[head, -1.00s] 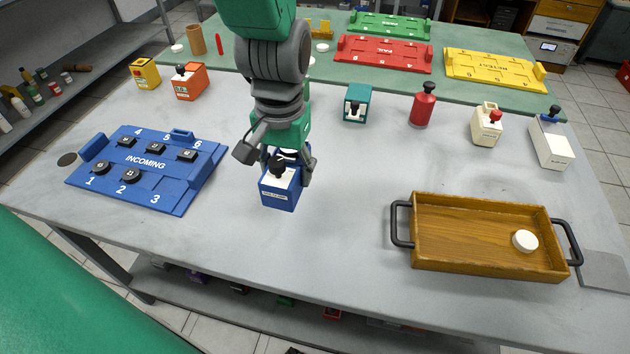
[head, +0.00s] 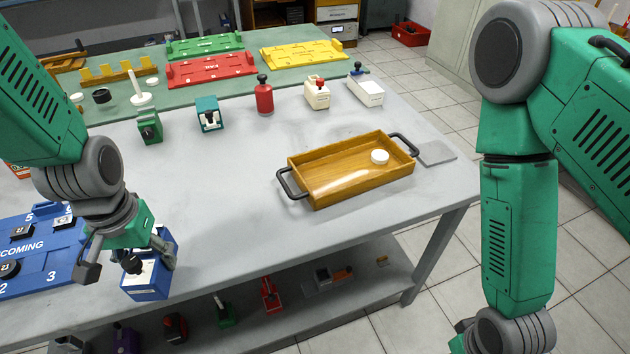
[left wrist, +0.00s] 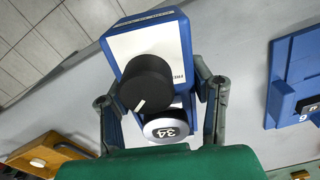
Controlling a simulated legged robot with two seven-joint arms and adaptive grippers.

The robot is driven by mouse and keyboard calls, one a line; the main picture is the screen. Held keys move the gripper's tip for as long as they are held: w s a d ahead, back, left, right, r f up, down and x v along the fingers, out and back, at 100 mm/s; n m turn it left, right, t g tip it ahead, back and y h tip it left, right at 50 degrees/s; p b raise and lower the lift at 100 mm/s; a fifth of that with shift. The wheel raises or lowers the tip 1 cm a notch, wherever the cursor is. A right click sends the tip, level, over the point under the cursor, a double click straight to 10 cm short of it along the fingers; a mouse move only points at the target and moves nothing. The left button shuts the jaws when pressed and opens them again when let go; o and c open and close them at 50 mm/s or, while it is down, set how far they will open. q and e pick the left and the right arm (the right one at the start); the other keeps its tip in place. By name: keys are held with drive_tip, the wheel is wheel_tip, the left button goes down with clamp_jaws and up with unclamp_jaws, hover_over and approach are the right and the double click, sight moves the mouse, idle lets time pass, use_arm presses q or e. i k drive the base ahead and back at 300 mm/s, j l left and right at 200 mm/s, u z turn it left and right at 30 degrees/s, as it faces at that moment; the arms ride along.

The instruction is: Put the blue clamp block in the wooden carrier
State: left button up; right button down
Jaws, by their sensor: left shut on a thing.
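The blue clamp block (head: 147,281) has a white top face and a black knob. My left gripper (head: 128,262) is shut on it near the left front of the table, beside the blue INCOMING board. In the left wrist view the block (left wrist: 183,42) sits between the two fingers (left wrist: 160,106), with its black knob and a round tag reading 34 showing. I cannot tell its height above the table. The wooden carrier (head: 312,195), a tray with two black handles, stands to the right, apart from the block. My right arm shows, but its fingers are out of frame.
A white round piece (head: 380,156) lies in the carrier. The INCOMING board (head: 45,262) is at the left. A teal block (head: 208,114), a red bottle-shaped item (head: 264,97) and cream blocks stand behind. The grey tabletop between gripper and carrier is clear.

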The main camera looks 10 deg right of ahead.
sight(337, 175)
drive_tip(key=z, duration=1.05)
drive_tip(key=i+z, duration=0.15)
drive_tip(key=i, duration=0.3)
